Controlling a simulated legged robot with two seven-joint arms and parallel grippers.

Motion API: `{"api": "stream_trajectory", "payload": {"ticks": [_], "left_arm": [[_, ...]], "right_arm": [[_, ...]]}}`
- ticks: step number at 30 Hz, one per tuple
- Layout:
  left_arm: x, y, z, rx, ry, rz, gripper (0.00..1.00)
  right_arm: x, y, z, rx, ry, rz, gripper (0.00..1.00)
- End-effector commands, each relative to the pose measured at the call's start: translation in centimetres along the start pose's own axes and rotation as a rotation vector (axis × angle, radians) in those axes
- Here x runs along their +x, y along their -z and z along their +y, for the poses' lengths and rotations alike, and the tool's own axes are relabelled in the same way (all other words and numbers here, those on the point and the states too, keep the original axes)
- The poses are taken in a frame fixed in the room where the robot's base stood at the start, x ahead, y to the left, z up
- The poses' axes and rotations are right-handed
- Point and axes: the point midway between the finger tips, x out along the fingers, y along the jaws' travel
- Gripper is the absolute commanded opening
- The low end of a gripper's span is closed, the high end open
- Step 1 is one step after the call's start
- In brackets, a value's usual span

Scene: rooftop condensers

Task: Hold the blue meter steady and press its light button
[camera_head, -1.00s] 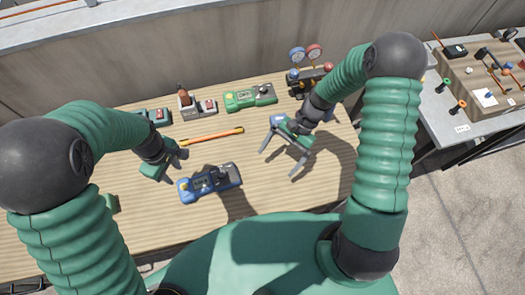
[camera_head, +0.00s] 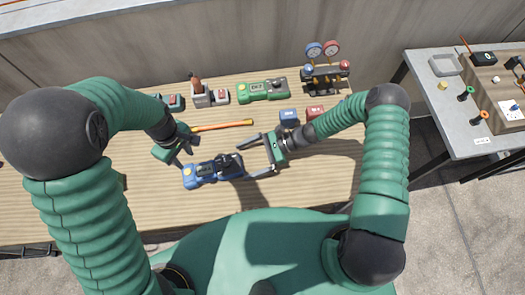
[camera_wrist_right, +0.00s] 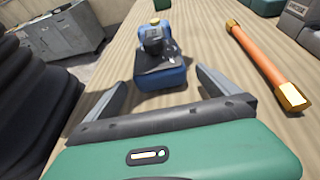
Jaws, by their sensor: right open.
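The blue meter (camera_head: 203,174) lies on the wooden table, with a yellow button (camera_head: 187,172) at its left end and a dark part at its right end. My right gripper (camera_head: 250,160) is open at the meter's right end, its two fingers pointing left toward it. In the right wrist view the meter (camera_wrist_right: 160,76) sits ahead between the open fingers, with visible gaps on both sides. My left gripper (camera_head: 181,148) is just above and behind the meter's left end; its fingers look apart and hold nothing. Whether it touches the meter is unclear.
An orange rod (camera_head: 222,125) lies behind the meter and shows at right in the wrist view (camera_wrist_right: 262,62). A green meter (camera_head: 262,90), a gauge set (camera_head: 325,75) and small blue and red boxes stand further back. The table front is clear.

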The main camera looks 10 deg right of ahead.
Motion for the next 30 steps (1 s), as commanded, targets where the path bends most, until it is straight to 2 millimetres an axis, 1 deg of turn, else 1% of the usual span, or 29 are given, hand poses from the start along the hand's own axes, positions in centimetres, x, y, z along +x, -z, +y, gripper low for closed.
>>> {"api": "stream_trajectory", "payload": {"ticks": [1, 3, 7, 10, 17, 20, 30], "left_arm": [[0.0, 0.2, -0.2, -0.003, -0.001, -0.001, 0.36], [0.1, 0.4, -0.4, -0.003, -0.003, -0.003, 0.36], [0.1, 0.5, -0.5, -0.003, -0.004, -0.004, 0.36], [0.0, 0.2, -0.2, -0.003, -0.002, -0.001, 0.36], [-0.1, -0.3, 0.2, -0.001, 0.003, 0.003, 0.36], [0.0, -0.2, 0.1, -0.001, 0.002, 0.002, 0.36], [0.1, 0.3, -0.3, -0.003, -0.002, -0.002, 0.36]], "right_arm": [[1.4, -0.1, 0.1, -0.001, -0.004, 0.0, 1.0], [3.0, -0.2, 0.1, -0.001, -0.004, 0.003, 1.0], [4.8, -0.3, 0.1, -0.002, -0.003, 0.005, 1.0], [5.1, -0.1, 0.0, -0.003, -0.001, 0.002, 1.0], [4.8, 0.1, 0.1, -0.003, 0.0, -0.002, 1.0], [4.8, 0.1, 0.0, -0.003, 0.0, -0.001, 0.9], [5.3, -0.1, 0.0, -0.003, -0.001, 0.005, 0.45]]}}
